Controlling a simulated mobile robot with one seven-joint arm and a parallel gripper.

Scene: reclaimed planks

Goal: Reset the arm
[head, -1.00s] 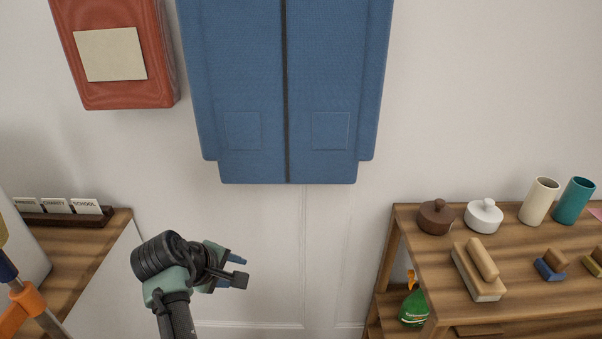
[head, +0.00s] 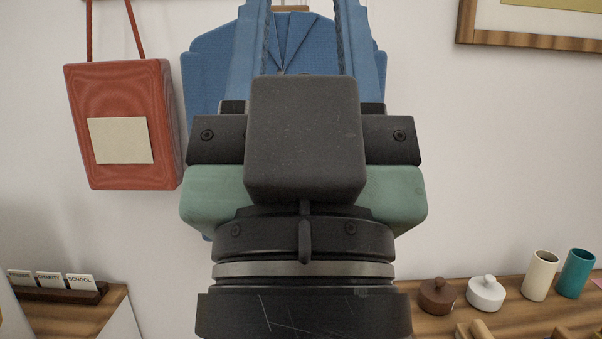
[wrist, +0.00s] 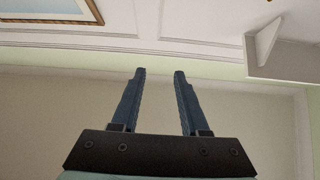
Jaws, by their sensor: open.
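My gripper (head: 305,40) is large and close in the middle of the head view, its blue fingers pointing up and apart. In the wrist view my gripper (wrist: 159,72) is open, with nothing between its two fingers. In the head view the gripper covers most of a blue jacket (head: 205,85) hanging on the wall.
A red bag (head: 122,170) with a blank tag hangs at left. Card holder (head: 60,292) stands lower left. At lower right, a wooden shelf top (head: 440,325) holds a brown pot (head: 437,296), a white pot (head: 486,294), a cream cup (head: 540,276) and a teal cup (head: 576,274).

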